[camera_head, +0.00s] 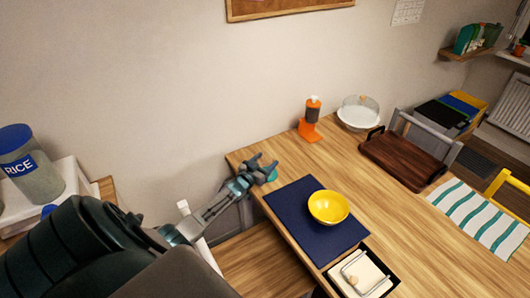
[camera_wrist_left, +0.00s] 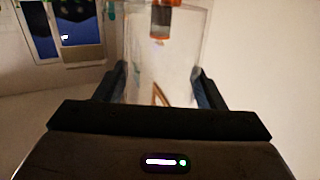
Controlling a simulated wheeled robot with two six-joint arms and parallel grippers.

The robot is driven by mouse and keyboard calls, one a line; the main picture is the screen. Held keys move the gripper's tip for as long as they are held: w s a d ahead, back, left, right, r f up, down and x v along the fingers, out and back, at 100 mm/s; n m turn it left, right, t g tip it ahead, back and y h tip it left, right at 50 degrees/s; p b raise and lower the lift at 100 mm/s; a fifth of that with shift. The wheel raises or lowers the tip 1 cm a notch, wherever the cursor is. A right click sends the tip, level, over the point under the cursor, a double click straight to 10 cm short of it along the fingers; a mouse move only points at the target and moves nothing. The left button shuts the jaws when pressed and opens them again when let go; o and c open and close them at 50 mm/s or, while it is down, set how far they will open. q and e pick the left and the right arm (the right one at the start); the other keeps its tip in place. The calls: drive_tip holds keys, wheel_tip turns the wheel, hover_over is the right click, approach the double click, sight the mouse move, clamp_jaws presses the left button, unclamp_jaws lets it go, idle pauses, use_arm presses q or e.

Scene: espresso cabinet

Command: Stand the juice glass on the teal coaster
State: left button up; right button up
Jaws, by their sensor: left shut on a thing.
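My left gripper (camera_head: 264,168) is over the table's far left corner. In the left wrist view its two dark fingers (camera_wrist_left: 163,90) are shut on the clear juice glass (camera_wrist_left: 145,70), one on each side of it. The glass is see-through and hard to make out in the head view. A small piece of the teal coaster (camera_head: 273,176) shows just beside and below the gripper; the rest is hidden. I cannot tell whether the glass touches the coaster. My right gripper is not in view.
A navy mat (camera_head: 290,208) with a yellow bowl (camera_head: 328,207) lies right of the gripper. An orange dispenser (camera_head: 311,120) and a domed white stand (camera_head: 357,113) are at the back. A brown tray (camera_head: 405,160) and striped cloth (camera_head: 480,218) lie right. Bare wood lies between mat and dispenser.

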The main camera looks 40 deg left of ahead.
use_arm(q)
drive_tip(key=shift+f, duration=1.65)
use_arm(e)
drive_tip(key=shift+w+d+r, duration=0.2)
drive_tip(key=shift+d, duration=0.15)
use_arm(q)
drive_tip(key=shift+f, duration=0.15)
drive_tip(key=o, duration=1.1)
drive_tip(key=shift+o, duration=0.2)
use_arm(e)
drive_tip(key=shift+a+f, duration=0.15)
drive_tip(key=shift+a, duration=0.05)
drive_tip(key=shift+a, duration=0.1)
